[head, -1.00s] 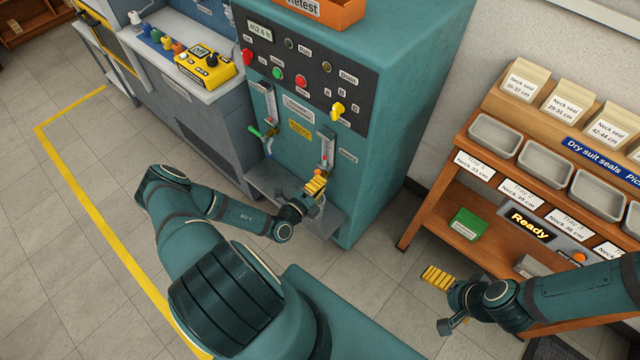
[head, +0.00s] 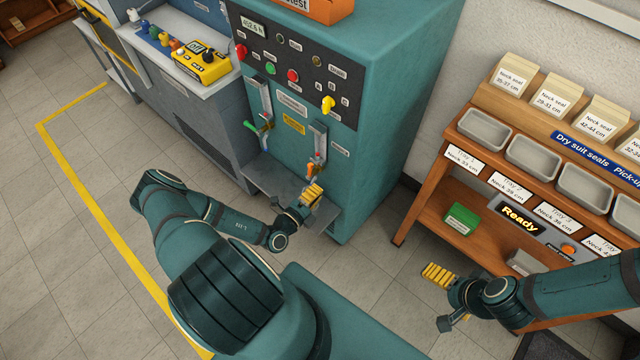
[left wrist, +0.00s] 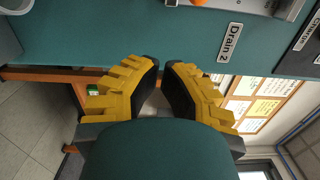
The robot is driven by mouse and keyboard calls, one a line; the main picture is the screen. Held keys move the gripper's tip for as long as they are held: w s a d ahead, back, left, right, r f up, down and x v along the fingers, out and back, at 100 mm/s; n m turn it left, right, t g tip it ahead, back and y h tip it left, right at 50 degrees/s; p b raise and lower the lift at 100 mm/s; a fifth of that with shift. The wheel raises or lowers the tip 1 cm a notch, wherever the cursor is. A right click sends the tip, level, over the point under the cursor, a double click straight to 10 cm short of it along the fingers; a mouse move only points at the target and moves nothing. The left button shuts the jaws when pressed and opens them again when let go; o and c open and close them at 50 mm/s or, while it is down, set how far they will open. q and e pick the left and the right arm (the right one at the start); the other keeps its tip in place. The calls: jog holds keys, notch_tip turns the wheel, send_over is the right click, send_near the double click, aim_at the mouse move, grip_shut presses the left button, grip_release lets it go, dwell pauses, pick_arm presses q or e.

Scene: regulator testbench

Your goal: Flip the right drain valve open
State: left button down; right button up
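The right drain valve (head: 312,168) is on the teal testbench front, its orange handle pointing down below a metal plate. In the left wrist view the orange end (left wrist: 197,3) shows only at the top edge, beside the label "Drain 2" (left wrist: 230,42). My left gripper (head: 314,191) is just below the handle, apart from it. In the left wrist view its yellow fingers (left wrist: 161,63) nearly meet at the tips, with nothing between them. My right gripper (head: 437,275) is near the shelf, far from the valve; its finger gap cannot be made out.
The left drain valve with a green handle (head: 250,126) is left of the right one. A metal ledge (head: 262,184) juts out under the valves. A wooden shelf (head: 420,208) with grey trays stands at right. Open tiled floor lies between bench and shelf.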

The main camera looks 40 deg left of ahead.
pick_arm(q)
jog(key=s, duration=0.7)
jog(key=shift+s+a, duration=0.2)
jog(key=shift+a, duration=0.15)
